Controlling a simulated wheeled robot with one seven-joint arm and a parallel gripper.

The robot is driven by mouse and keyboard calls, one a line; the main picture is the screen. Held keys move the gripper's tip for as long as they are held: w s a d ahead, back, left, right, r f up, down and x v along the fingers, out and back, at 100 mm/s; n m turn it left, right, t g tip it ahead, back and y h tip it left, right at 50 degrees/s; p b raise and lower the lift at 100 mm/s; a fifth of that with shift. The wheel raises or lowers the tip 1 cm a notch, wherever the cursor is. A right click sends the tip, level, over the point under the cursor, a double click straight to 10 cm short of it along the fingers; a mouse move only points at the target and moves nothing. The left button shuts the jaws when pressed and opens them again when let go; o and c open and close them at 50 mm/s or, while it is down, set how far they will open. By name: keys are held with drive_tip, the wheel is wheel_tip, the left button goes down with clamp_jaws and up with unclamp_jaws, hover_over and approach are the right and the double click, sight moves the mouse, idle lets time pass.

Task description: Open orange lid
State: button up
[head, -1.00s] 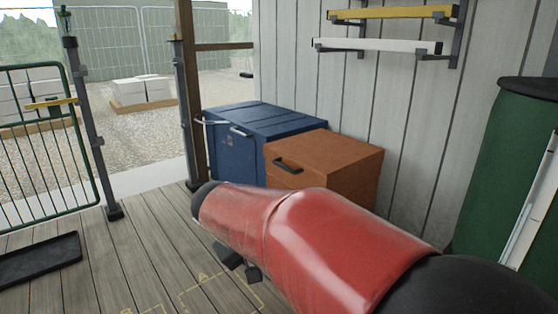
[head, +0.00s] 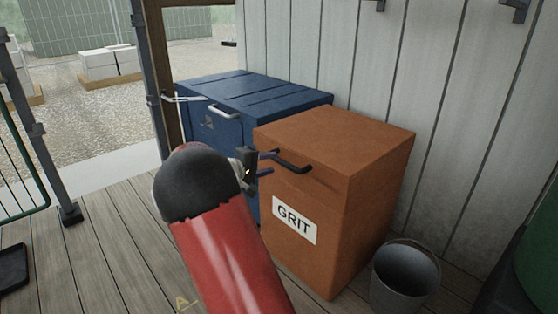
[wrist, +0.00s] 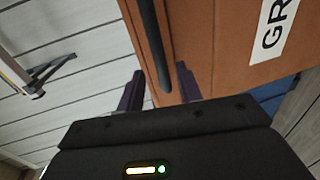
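The orange grit bin (head: 355,230) stands against the wall with its orange lid (head: 345,140) down. A black bar handle (head: 292,162) sits on the lid's front; it also shows in the wrist view (wrist: 153,45). My gripper (head: 268,162) is at the left end of this handle in the head view. In the wrist view my gripper (wrist: 159,72) has its two dark fingers apart, one on each side of the handle's line. I see a gap between each finger and the bar. Whether the bar is fully between the fingertips in depth I cannot tell.
A blue chest (head: 250,100) with pale handles stands close behind and left of the orange bin. A grey bucket (head: 405,275) stands at the bin's right front. A green barrel (head: 540,255) is at the far right. The plank floor (head: 110,240) at left is mostly clear.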

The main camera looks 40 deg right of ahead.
sight(277, 161)
drive_tip(key=x, duration=0.5)
clamp_jaws()
